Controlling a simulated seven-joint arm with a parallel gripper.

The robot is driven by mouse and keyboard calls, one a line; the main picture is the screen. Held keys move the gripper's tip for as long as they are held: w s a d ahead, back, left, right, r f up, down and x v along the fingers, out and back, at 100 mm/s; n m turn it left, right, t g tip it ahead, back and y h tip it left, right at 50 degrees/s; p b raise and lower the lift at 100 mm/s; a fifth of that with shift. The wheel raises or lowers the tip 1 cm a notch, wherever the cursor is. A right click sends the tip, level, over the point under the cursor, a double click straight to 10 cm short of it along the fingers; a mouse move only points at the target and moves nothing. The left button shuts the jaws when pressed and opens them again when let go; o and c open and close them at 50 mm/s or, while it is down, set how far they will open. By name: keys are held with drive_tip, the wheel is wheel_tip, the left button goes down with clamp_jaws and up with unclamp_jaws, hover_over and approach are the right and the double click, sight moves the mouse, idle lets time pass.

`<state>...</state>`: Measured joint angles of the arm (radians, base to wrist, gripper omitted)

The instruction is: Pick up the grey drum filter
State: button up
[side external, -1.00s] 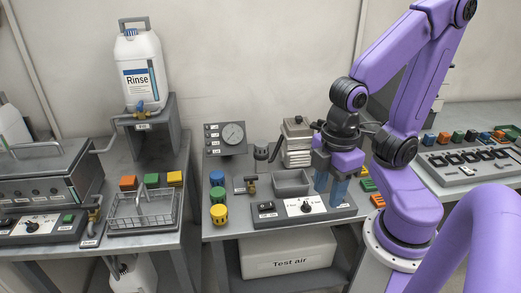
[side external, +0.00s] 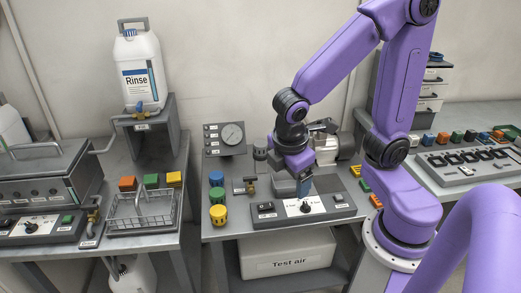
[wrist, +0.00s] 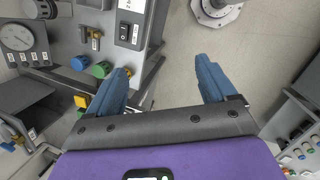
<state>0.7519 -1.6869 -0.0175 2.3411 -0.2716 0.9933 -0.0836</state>
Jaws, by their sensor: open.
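A dark grey rounded part (side external: 260,153) stands at the back of the middle bench, right of the gauge. It also shows at the top left of the wrist view (wrist: 40,8). It may be the grey drum filter, but I cannot tell for sure. Blue (side external: 216,179), green (side external: 217,195) and yellow (side external: 218,214) drum filters stand in a row at the bench's left side. My gripper (side external: 304,186), with blue fingers, is over the bench's right half, right of the drums and the dark part. In the wrist view my gripper (wrist: 162,66) is open, with nothing between its fingers.
A gauge panel (side external: 225,138) and a brass valve (side external: 250,185) are near the drums. A switch panel (side external: 306,207) lies along the bench front. A compressor (side external: 327,149) stands behind my gripper. A wire basket (side external: 142,212) sits on the left bench.

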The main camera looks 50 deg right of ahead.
drive_tip(key=w+d+f+n+h, duration=0.1)
drive_tip(key=w+d+f+h, duration=0.15)
drive_tip(key=w, duration=0.55)
drive_tip(key=w+d+f+n+h, duration=0.1)
drive_tip(key=w+d+f+h, duration=0.15)
drive_tip(key=w, duration=0.45)
drive_tip(key=n+t+h, duration=0.1)
drive_tip(key=n+h, duration=0.3)
drive_tip(key=h, duration=0.1)
approach(260, 144)
drive_tip(key=x, duration=1)
drive_tip(key=shift+d+f, duration=0.15)
drive_tip(key=shift+d, duration=0.05)
drive_tip(key=c, duration=1)
